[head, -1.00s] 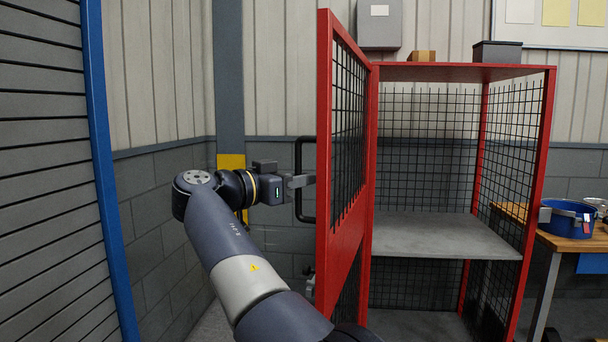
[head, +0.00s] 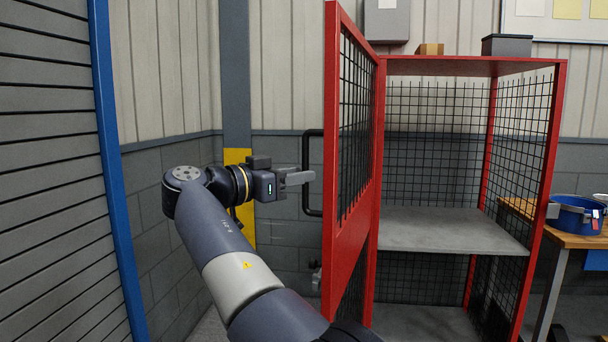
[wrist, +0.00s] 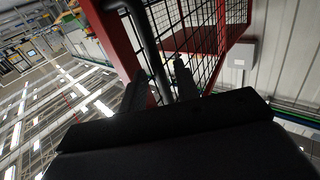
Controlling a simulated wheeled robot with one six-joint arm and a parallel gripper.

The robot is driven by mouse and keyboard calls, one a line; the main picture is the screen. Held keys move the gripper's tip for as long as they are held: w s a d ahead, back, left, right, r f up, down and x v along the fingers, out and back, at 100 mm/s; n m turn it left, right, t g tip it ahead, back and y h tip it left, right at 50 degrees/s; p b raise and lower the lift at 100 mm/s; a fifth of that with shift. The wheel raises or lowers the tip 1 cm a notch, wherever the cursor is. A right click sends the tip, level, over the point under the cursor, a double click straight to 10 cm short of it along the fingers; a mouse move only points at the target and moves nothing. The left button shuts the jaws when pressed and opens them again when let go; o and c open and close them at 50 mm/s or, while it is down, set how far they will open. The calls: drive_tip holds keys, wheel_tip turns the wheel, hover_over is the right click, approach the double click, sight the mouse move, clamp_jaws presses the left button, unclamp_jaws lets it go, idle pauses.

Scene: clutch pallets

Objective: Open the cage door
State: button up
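The red-framed mesh cage door (head: 334,200) stands swung out from the cage (head: 470,66), seen steeply from the side in the head view. Its black bar handle (head: 306,148) is on the left face. My gripper (head: 312,178) is at mid-height of this handle, fingers pointing right and overlapping the bar. In the wrist view my gripper (wrist: 160,88) has its two fingers spread apart, and the handle (wrist: 147,40) runs down between them, nearer the left finger. No firm grip on the bar shows. The door frame (wrist: 112,40) is beyond it.
The cage's grey shelf (head: 450,230) is bare. A grey box (head: 507,46) and a cardboard box (head: 430,49) sit on top. A wooden table (head: 570,240) with a blue pot (head: 578,215) is at right. A slatted blue-edged panel (head: 50,180) stands at left.

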drive_tip(key=v, duration=0.8)
drive_tip(key=shift+p, duration=0.3)
drive_tip(key=shift+a, duration=0.1)
drive_tip(key=x, duration=1.1)
drive_tip(key=shift+s+b, duration=0.1)
drive_tip(key=shift+b, duration=0.3)
drive_tip(key=shift+s, duration=0.1)
